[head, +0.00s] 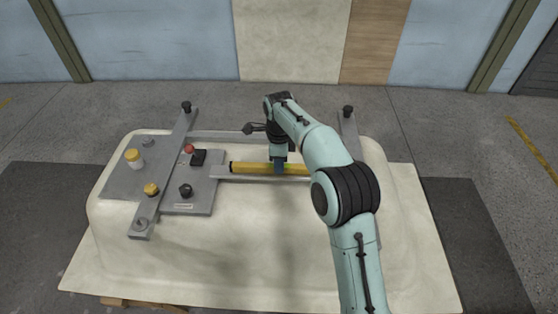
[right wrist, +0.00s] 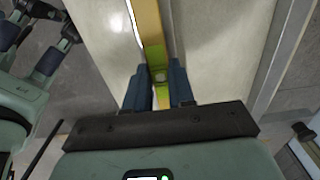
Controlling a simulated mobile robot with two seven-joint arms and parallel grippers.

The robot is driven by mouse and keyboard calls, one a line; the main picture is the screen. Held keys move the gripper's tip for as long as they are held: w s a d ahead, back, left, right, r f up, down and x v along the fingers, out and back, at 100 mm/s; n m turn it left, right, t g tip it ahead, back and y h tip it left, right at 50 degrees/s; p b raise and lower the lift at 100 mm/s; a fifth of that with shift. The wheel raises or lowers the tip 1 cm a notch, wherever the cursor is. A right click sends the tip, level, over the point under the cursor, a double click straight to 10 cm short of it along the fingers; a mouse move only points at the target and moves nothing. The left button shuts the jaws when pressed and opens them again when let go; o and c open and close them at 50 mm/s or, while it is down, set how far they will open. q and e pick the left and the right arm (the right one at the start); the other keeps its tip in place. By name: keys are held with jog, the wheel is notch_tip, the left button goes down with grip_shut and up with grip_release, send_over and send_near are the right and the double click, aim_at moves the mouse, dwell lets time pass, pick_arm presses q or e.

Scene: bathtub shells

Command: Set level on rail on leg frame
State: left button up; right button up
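The level is a long yellow bar (head: 248,167) with a dark end cap, running left to right along the grey rail (head: 232,177) of the leg frame (head: 161,180). My right gripper (head: 280,167) points down on the level. In the right wrist view its two blue fingers (right wrist: 159,88) close on both sides of the level (right wrist: 151,30), near a green part with a round vial. I cannot tell whether the level touches the rail. My left gripper is not in the head view; teal and dark parts of mine at the left of the right wrist view may include it.
The frame lies on an upturned cream bathtub shell (head: 250,255). A second crossbar (head: 349,130) stands at right, partly behind my arm.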

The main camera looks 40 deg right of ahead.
jog(key=o, duration=0.4)
jog(key=shift+c, duration=0.2)
notch_tip(320, 180, up, 13)
jog(key=p, duration=0.3)
jog(key=shift+p, duration=0.4)
